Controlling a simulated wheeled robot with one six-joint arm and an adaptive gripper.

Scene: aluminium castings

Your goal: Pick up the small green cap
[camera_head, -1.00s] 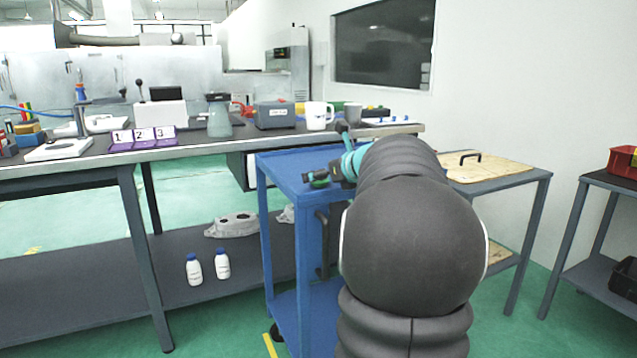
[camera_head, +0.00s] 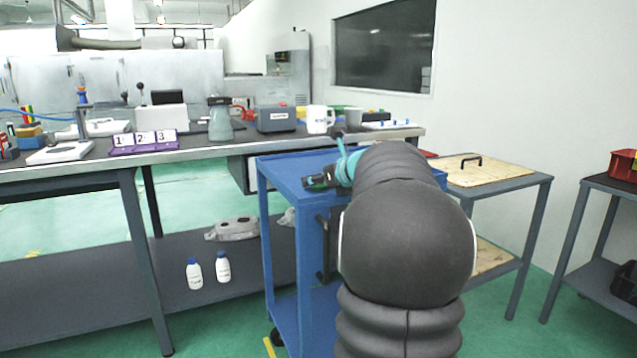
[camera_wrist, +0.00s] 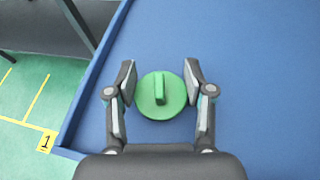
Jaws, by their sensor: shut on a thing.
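The small green cap (camera_wrist: 150,98) is a round disc with a raised rib across its top. In the wrist view it lies between the two fingers of my gripper (camera_wrist: 160,88), which are shut on its sides. The cap is over the blue top of the cart (camera_wrist: 235,60), near its edge. I cannot tell whether it still touches the surface. In the head view my gripper (camera_head: 319,181) is low at the left part of the cart top (camera_head: 290,166), and the cap is too small to make out there.
A long grey bench (camera_head: 90,163) with a numbered purple rack (camera_head: 143,148), a white mug (camera_head: 318,120) and a grey box (camera_head: 275,117) stands behind the cart. A side table with a wooden board (camera_head: 495,170) is to the right. The cart top around the cap is clear.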

